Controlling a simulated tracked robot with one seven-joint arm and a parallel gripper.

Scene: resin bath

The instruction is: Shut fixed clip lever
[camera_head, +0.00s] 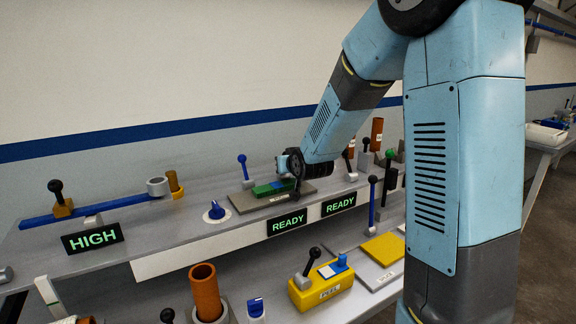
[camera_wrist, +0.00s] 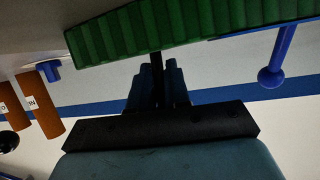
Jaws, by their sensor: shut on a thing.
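A green ribbed block (camera_head: 268,189) sits on a grey labelled plate (camera_head: 246,204) on the back shelf. The block fills the top of the wrist view (camera_wrist: 190,25). In the wrist view my gripper (camera_wrist: 158,68) is shut on a thin black upright part, the clip lever (camera_wrist: 157,62), close against the block. The dark fingers hide much of the lever, and its exact angle is hard to tell.
A blue ball-topped lever (camera_head: 242,166) stands behind the plate. A blue knob (camera_head: 215,212) is to its left, and READY signs (camera_head: 287,223) hang below in front. Brown cylinders (camera_wrist: 40,105) show in the wrist view. A yellow block (camera_head: 322,291) stands on the lower bench.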

